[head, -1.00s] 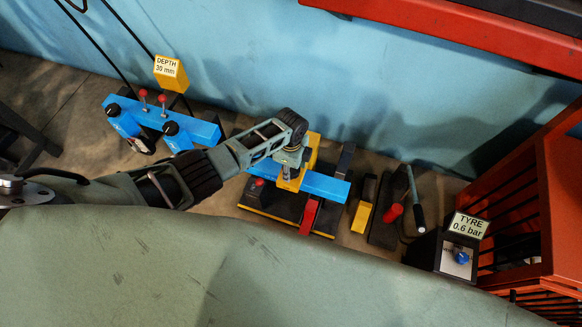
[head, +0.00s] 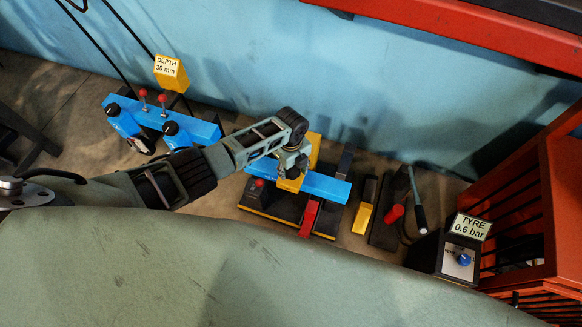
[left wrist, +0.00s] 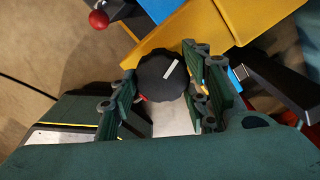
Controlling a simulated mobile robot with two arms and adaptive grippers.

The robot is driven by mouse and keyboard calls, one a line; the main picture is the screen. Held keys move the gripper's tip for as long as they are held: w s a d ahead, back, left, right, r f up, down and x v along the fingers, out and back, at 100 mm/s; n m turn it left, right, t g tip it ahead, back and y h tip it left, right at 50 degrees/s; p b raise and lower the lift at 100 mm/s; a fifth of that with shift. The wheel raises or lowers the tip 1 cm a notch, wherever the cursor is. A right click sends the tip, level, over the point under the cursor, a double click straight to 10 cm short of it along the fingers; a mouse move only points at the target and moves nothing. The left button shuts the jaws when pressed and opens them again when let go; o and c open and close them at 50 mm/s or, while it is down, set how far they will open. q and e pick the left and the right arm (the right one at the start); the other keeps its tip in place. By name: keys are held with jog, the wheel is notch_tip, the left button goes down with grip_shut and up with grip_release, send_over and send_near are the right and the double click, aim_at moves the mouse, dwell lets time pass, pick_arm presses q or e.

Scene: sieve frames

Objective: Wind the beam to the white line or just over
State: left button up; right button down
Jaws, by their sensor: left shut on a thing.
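My left gripper (head: 293,168) reaches down over the middle of the blue beam (head: 327,188), beside the yellow bracket (head: 314,152). In the left wrist view my left gripper (left wrist: 163,98) has its fingers on either side of a round black knob (left wrist: 155,82) and is shut on it. The knob has a white pointer mark on top. The yellow bracket also shows behind the knob (left wrist: 262,20), with a blue piece of the beam (left wrist: 160,8) at the top. The white line cannot be made out. My right gripper is not in view.
A blue bar with black knobs and red-tipped levers (head: 187,122) stands at left under a "DEPTH 30 mm" sign (head: 170,70). Right of the beam are a yellow-and-black block (head: 362,216), a red-handled part (head: 395,213) and a "TYRE 0.6 bar" box (head: 459,257). Red framework (head: 562,190) closes the right side.

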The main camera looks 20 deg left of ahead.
aim_at(291, 170)
pick_arm(q)
jog(key=shift+s+f, duration=0.1)
jog(key=shift+s, duration=0.1)
jog(key=o, duration=1)
jog(key=shift+o, duration=0.5)
jog(key=shift+w, duration=0.1)
jog(key=shift+r, duration=0.2)
notch_tip(291, 170, up, 12)
jog(key=shift+f, duration=0.15)
